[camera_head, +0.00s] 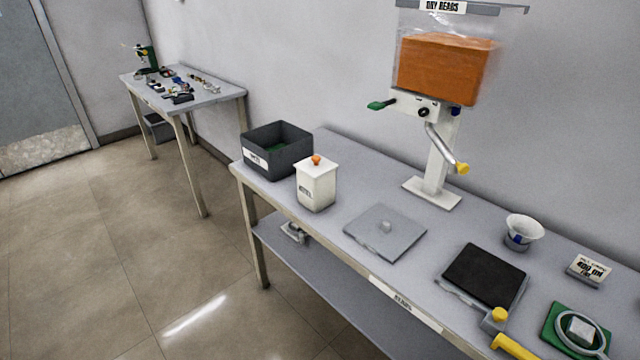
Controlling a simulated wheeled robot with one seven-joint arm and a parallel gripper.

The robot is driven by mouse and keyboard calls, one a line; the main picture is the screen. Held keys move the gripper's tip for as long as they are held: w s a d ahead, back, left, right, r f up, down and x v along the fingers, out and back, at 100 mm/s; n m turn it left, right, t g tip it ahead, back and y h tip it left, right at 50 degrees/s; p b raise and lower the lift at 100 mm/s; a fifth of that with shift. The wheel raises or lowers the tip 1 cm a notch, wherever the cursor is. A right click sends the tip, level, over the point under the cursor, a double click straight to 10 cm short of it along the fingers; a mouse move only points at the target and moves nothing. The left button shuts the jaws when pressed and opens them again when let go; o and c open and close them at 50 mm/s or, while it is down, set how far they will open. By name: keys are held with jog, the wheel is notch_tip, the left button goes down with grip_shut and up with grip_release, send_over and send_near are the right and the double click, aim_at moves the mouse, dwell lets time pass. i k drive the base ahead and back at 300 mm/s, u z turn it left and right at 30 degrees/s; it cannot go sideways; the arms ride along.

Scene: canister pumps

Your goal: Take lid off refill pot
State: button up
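A white square pot (316,188) stands upright near the left end of the near bench. Its small front label is too blurred to read for sure. A white lid (316,168) with an orange knob (316,159) sits on top of it, closing it. The inside of the pot is hidden. My gripper does not show in this view.
A dark grey bin (276,140) stands behind the pot, to its left. A flat grey plate with a small knob (386,230) lies to its right.

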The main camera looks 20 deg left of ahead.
aim_at(316, 166)
jog(key=z, duration=1.8)
jog(key=k, duration=1.4)
jog(key=u, duration=1.7)
jog(key=i, duration=0.6)
